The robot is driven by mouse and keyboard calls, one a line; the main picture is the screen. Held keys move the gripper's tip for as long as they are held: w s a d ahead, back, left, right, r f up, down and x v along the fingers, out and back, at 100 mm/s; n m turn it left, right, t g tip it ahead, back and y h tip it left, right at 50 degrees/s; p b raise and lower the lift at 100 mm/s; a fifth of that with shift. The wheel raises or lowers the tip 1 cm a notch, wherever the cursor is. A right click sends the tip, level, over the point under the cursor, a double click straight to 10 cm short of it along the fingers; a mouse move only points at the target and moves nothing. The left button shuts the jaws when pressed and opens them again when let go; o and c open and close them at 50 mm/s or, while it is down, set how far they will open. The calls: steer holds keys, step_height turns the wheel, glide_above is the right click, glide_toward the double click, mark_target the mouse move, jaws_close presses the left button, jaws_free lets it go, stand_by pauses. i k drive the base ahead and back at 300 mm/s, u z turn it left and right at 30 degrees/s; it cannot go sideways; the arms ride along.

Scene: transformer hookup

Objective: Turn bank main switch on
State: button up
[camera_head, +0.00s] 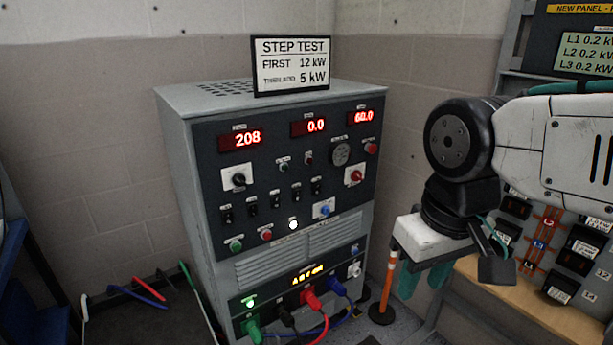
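The load bank (182,150) is a grey cabinet with a dark front panel, standing left of my gripper. Its panel carries a black rotary knob on a white plate (238,180), a red rotary knob on a white plate (355,176) and a row of small black toggles (274,201). Labels are too small to read, so I cannot tell which is the main switch. Red displays show 208 (242,140), 0.0 and 60.0. My gripper (424,282) hangs to the right of the cabinet, clear of the panel. Its teal fingers look apart and hold nothing visible.
A STEP TEST sign (291,66) stands on the cabinet. Green, black, red and blue plugs (311,300) sit low on its front, with cables below. An orange post (389,285) stands beside it. A wooden bench (535,305) and electrical panel are at right.

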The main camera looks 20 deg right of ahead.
mark_target(356, 175)
steer(key=k, duration=0.5)
steer(key=z, duration=1.4)
steer(key=i, duration=1.15)
steer(key=u, duration=1.85)
